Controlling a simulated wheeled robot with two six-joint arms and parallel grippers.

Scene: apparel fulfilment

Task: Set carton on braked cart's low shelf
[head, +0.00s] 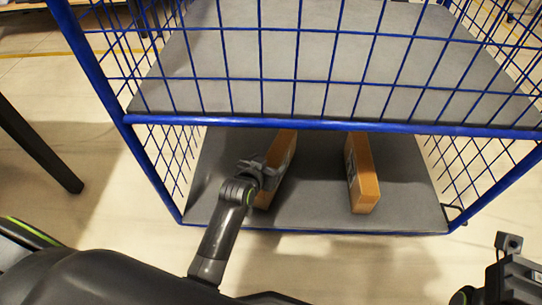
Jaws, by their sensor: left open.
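The blue wire-mesh cart (335,124) stands right in front of me, with a grey upper shelf (290,65) and a grey low shelf (315,215). Two orange-brown cartons stand on the low shelf: the left carton (284,158) and the right carton (363,180), with a gap between them. My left gripper (262,170) is open at the near left side of the left carton, over the low shelf. It hides part of that carton, and I cannot tell if they touch. My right gripper (510,268) is at the lower right corner, away from the cart; its jaw state is unclear.
The cart's blue front bar and upper shelf are just above my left gripper. Mesh sides close the cart at left and right. A dark leg (45,150) stands on the floor at left. The low shelf is bare between and right of the cartons.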

